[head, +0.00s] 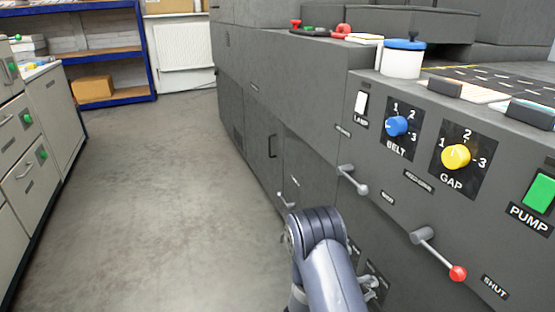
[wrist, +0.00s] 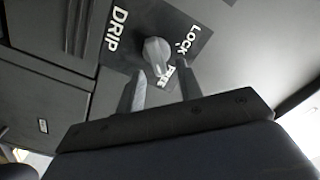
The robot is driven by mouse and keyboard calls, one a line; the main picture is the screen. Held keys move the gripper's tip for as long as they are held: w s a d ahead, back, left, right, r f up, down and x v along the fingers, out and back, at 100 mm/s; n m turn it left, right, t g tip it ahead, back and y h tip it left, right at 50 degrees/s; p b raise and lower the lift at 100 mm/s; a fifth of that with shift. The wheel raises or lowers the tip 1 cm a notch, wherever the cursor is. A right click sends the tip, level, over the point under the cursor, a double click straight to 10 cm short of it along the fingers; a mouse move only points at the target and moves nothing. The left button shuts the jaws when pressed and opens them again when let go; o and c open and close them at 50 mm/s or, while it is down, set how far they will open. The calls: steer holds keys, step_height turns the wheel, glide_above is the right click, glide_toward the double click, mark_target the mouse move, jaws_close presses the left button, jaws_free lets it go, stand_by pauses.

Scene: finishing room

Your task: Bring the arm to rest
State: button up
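My gripper (wrist: 160,76) shows in the wrist view with its two fingers apart and nothing held between them. A grey knob (wrist: 156,52) on a dark plate marked LOCK and FREE lies just beyond the fingertips, between them in the picture. I cannot tell whether either finger touches it. In the head view my arm (head: 328,265) is bent at the lower middle, close to the grey machine front (head: 310,170). My gripper is hidden in the head view.
The machine carries a blue BELT knob (head: 397,126), a yellow GAP knob (head: 456,157), a green PUMP switch (head: 540,192) and a red-tipped lever (head: 457,273). A smaller lever (head: 352,179) sticks out near my arm. Clear floor (head: 160,200) lies left, before grey drawers (head: 22,140).

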steer(key=shift+x, duration=0.85)
steer(key=shift+a, duration=0.15)
